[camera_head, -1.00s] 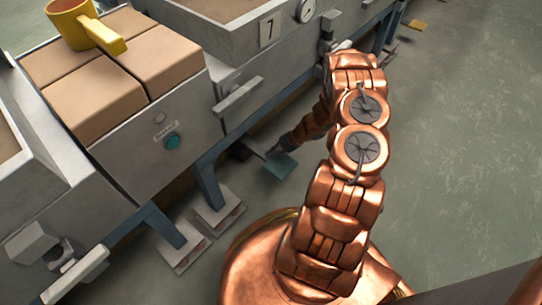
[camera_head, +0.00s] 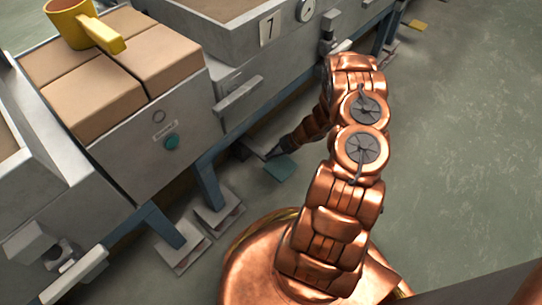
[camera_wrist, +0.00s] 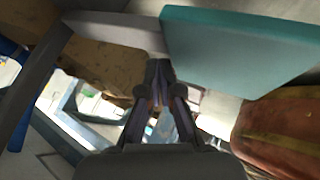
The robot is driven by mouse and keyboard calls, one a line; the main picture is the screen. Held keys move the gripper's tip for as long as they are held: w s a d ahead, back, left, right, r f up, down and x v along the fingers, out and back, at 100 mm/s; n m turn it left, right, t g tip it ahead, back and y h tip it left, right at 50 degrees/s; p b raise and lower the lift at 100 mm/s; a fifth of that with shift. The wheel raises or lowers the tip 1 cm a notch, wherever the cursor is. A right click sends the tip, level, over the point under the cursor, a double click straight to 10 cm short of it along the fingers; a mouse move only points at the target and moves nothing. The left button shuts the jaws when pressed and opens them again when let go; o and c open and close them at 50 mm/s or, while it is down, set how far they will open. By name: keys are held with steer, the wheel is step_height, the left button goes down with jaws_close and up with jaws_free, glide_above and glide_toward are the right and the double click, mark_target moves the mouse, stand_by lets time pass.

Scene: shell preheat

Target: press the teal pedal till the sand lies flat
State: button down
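The teal pedal (camera_head: 279,168) is a flat plate low beside the machine, close to the floor. In the wrist view the pedal (camera_wrist: 240,48) fills the upper right. My gripper (camera_head: 269,153) is at the pedal's upper left edge, partly hidden by my arm; contact cannot be made out. In the wrist view its dark fingers (camera_wrist: 158,78) come together with nothing visible between them. Brown sand (camera_head: 212,6) shows in the tray marked 7, cut by the top edge; I cannot tell whether it is flat.
A yellow-handled pot (camera_head: 72,22) stands on tan blocks (camera_head: 160,60) at the upper left. A teal button (camera_head: 171,142) is on the machine's front. Blue legs (camera_head: 209,187) stand left of the pedal. Open floor (camera_head: 450,150) lies to the right.

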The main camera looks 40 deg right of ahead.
mark_target(274, 159)
steer(key=shift+s+f+b, duration=0.15)
steer(key=shift+f+b, duration=0.2)
steer(key=shift+f, duration=0.5)
steer(key=shift+s+f+b, duration=0.1)
steer(key=shift+f+b, duration=0.25)
steer(key=shift+f, duration=0.45)
stand_by(1.5)
steer(key=shift+r, duration=0.1)
steer(key=shift+w+r+p, duration=0.15)
steer(key=shift+r+p, duration=0.25)
steer(key=shift+r, duration=1.1)
steer(key=shift+w+r+p, duration=0.1)
steer(key=shift+r+p, duration=0.25)
steer(key=shift+r, duration=1.1)
steer(key=shift+w+r+p, duration=0.2)
steer(key=shift+r+p, duration=0.75)
steer(key=shift+r, duration=1.6)
